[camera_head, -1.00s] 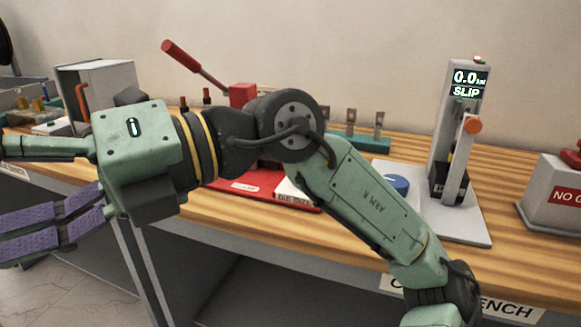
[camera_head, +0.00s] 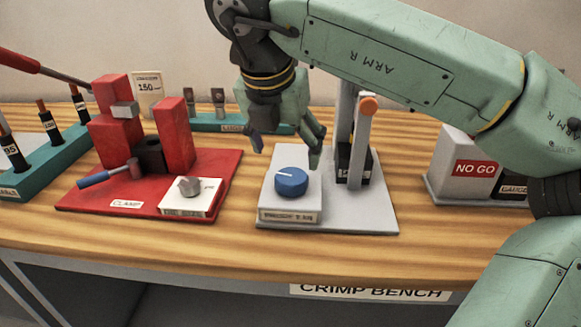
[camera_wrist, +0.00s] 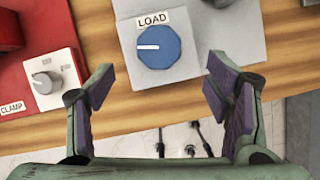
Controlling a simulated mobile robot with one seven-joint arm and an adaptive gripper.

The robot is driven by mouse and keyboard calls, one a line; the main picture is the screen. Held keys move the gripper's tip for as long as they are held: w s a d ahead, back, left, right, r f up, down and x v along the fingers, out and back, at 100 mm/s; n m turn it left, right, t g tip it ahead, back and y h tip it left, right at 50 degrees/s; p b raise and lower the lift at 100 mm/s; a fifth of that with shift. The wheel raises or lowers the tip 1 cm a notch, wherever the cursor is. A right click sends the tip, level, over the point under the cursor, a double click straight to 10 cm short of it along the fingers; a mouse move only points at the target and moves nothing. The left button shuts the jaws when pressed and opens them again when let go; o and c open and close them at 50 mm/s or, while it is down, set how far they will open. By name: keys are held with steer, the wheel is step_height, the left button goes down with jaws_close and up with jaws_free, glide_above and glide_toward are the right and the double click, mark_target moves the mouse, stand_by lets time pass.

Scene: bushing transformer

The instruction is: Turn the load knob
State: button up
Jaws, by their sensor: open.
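The load knob (camera_head: 291,182) is a round blue dial with a white pointer line, on a light grey block at the front left of a grey base plate (camera_head: 363,213). In the wrist view the blue knob (camera_wrist: 158,47) sits under a "LOAD" label, its white line pointing left. My gripper (camera_head: 287,143) is open and empty, pointing down above and slightly behind the knob in the head view. In the wrist view its two purple-padded fingers (camera_wrist: 163,90) are spread wide, with the knob ahead of the gap, touching neither finger.
A red clamp fixture (camera_head: 228,170) with a grey die knob (camera_head: 189,186) stands left of the load knob. A grey post with an orange-tipped lever (camera_head: 366,110) rises close to its right. A "NO GO" box (camera_head: 468,165) is farther right. The front bench strip is clear.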

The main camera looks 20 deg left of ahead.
mark_target(291, 176)
steer(key=p+x, duration=0.1)
steer(key=x, duration=0.7)
steer(key=shift+a, duration=0.1)
steer(key=c, duration=1.1)
steer(key=shift+c, duration=0.2)
